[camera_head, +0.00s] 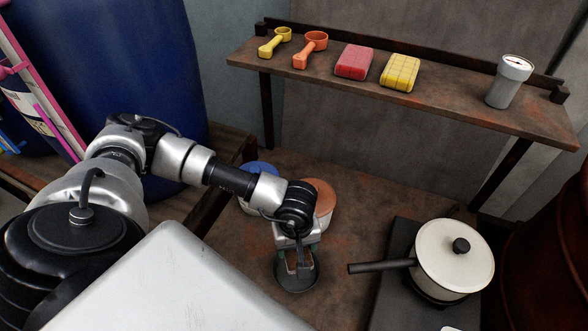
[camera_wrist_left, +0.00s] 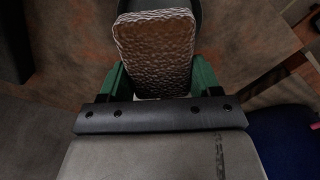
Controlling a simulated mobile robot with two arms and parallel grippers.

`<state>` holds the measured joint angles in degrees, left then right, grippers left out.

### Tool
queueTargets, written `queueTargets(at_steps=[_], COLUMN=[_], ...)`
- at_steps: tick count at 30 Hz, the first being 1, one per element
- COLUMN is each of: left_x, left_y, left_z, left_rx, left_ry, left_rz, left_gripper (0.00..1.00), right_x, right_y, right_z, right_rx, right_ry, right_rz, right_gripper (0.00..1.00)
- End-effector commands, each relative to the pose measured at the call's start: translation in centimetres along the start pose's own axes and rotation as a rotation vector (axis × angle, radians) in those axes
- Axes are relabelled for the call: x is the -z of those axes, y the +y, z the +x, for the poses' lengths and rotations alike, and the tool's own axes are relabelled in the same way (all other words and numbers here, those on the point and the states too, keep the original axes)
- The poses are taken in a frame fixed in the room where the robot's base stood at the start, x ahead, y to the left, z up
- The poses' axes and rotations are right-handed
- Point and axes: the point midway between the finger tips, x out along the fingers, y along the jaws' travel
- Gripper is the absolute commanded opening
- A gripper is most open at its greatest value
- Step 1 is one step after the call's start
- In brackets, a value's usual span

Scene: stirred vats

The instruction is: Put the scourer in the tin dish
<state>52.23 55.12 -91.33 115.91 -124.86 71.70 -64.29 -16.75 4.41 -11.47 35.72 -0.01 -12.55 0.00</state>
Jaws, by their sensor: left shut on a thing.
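The scourer (camera_wrist_left: 155,50) is a rounded block with a crinkled, brown-silver metallic face. My left gripper (camera_head: 298,268) is shut on it; in the left wrist view its green fingers (camera_wrist_left: 160,80) grip the scourer's near end from both sides. The tin dish (camera_head: 296,286) is a dark, round, shallow dish on the bench, directly below my left gripper in the head view. Part of a dark rim (camera_wrist_left: 196,12) shows behind the scourer in the left wrist view. I cannot tell whether the scourer touches the dish. My right gripper is not in view.
A white lidded pan (camera_head: 452,262) with a dark handle stands on a dark plate to the right. Blue (camera_head: 262,170) and orange-brown (camera_head: 322,197) round containers stand behind my left gripper. A raised shelf (camera_head: 440,108) holds scoops, red and yellow blocks and a gauge.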

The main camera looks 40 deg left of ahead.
Motion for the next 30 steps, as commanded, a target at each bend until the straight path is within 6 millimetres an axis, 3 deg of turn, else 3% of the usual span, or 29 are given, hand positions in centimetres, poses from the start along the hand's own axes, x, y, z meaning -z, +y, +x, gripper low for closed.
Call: queueTargets(at_steps=[4, 11, 30], left_x=[0.7, 0.8, 0.8], left_y=[-0.2, -0.2, -0.2], left_z=[-1.1, -0.1, 6.7], left_rx=[0.0, -0.001, 0.0], left_ry=[0.001, -0.001, 0.0], left_rz=[-0.141, -0.173, -0.17], left_gripper=[0.41, 0.41, 0.41], right_x=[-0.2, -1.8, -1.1], right_y=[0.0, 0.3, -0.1], right_z=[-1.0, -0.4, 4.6], right_rx=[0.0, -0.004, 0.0], right_ry=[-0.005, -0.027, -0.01], right_rz=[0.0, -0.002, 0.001], right_gripper=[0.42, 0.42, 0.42])
